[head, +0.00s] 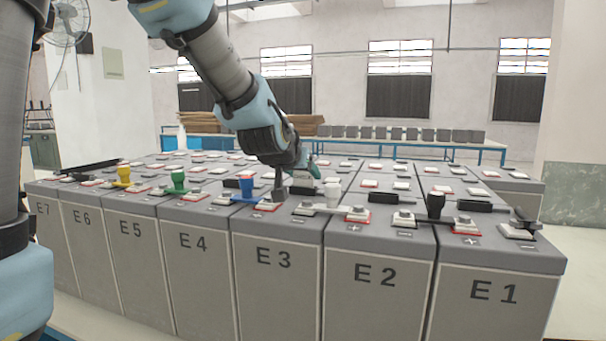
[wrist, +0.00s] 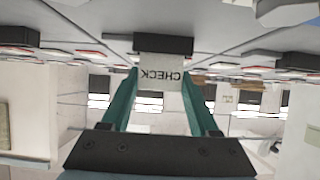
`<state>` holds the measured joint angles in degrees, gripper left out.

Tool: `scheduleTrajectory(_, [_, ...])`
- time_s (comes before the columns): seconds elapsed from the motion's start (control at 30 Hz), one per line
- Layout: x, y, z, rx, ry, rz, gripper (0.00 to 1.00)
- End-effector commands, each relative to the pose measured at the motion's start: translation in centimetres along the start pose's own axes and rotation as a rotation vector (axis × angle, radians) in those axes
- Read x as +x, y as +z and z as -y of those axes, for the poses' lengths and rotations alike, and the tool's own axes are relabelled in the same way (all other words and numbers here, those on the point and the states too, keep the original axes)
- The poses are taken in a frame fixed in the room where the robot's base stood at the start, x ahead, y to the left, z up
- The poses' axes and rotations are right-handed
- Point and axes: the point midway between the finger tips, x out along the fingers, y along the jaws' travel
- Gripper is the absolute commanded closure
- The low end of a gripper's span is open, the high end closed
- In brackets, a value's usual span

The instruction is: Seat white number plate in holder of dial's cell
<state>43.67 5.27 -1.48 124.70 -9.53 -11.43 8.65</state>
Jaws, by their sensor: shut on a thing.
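My gripper (wrist: 160,78) has teal fingers shut on a white plate (wrist: 160,70) that reads CHECK, upside down in the wrist view. A dark block (wrist: 163,43) adjoins the plate's edge there; I cannot tell whether the plate sits in it or only touches it. In the head view my gripper (head: 313,170) is low over the battery tops behind E3, beside a black bar (head: 303,190). I cannot identify the dial in either view.
Battery cells E1 (head: 495,292) to E7 stand in packed rows. Their tops carry yellow (head: 122,175), green (head: 178,180), blue (head: 246,187), white (head: 333,192) and black (head: 436,204) upright pieces, terminals and several black bars. A blue bench (head: 440,141) stands behind.

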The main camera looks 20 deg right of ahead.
Motion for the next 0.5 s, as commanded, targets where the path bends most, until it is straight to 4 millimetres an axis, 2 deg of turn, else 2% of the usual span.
scheduleTrajectory(0.13, [0.17,0.3,0.0,0.0,0.0,0.0,0.91])
scheduleTrajectory(0.17, [0.16,0.29,0.0,0.0,0.0,0.0,0.38])
scheduleTrajectory(0.4, [0.1,0.19,0.01,0.0,0.0,0.0,0.11])
scheduleTrajectory(0.5, [0.1,0.18,0.01,0.0,0.0,0.0,0.09])
